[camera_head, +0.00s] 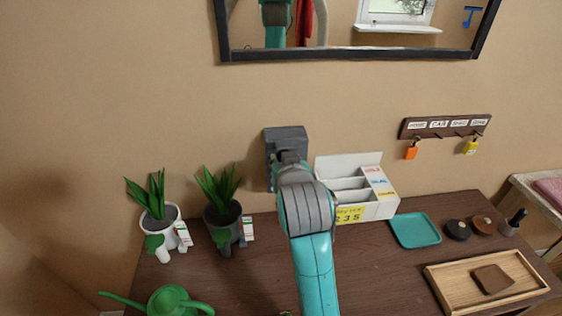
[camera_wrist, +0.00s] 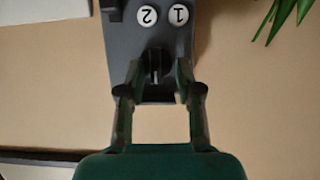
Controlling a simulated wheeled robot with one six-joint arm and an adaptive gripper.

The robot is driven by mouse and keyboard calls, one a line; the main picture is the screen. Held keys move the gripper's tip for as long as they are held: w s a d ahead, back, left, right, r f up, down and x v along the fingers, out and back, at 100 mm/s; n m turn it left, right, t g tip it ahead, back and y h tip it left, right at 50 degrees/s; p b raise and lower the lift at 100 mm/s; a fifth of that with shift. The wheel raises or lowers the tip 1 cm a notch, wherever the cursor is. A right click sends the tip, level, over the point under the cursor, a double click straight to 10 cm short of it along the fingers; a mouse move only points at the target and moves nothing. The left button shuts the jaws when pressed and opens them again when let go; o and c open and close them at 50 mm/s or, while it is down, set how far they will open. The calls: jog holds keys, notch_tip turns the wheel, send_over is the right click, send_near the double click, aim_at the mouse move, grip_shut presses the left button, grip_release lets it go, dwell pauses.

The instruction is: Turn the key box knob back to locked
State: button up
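The dark grey key box (camera_head: 284,134) is mounted on the wall behind my gripper (camera_head: 289,160), which hides its lower part. In the wrist view the key box (camera_wrist: 150,40) appears upside down, with round white buttons marked 1 and 2. A dark knob (camera_wrist: 154,66) stands out below the buttons in this view. My gripper (camera_wrist: 159,74) is open, with one finger on each side of the knob. A gap shows beside the knob, so the fingers do not look closed on it. The knob's exact angle is hard to tell.
A dark wooden table (camera_head: 255,285) stands below, with two potted plants, a green watering can (camera_head: 170,302), a white organizer (camera_head: 350,185), a teal tray (camera_head: 416,230) and a wooden tray (camera_head: 450,285). A key rack (camera_head: 445,126) hangs at right, a mirror above.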

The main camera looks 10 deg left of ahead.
jog(key=shift+d+f, duration=0.1)
jog(key=shift+f, duration=0.05)
jog(key=v, duration=1.2)
dwell(0.3)
jog(key=s+d+f, duration=0.4)
jog(key=d+f, duration=0.1)
jog(key=f, duration=0.3)
jog(key=s+d+f+h, duration=0.1)
jog(key=s+d+f, duration=0.35)
jog(key=f, duration=0.25)
jog(key=s+d+f, duration=0.3)
jog(key=d+f, duration=0.2)
jog(key=f, duration=0.3)
jog(key=s+d+f+m+h, duration=0.1)
jog(key=s+d, duration=0.3)
jog(key=s, duration=0.9)
jog(key=s+d+f+m+t+h, duration=0.1)
jog(key=s+d, duration=0.3)
jog(key=s, duration=1)
jog(key=shift+s+d+m+t+h, duration=0.2)
jog(key=shift+s+m+t+h, duration=0.15)
jog(key=shift+m, duration=0.35)
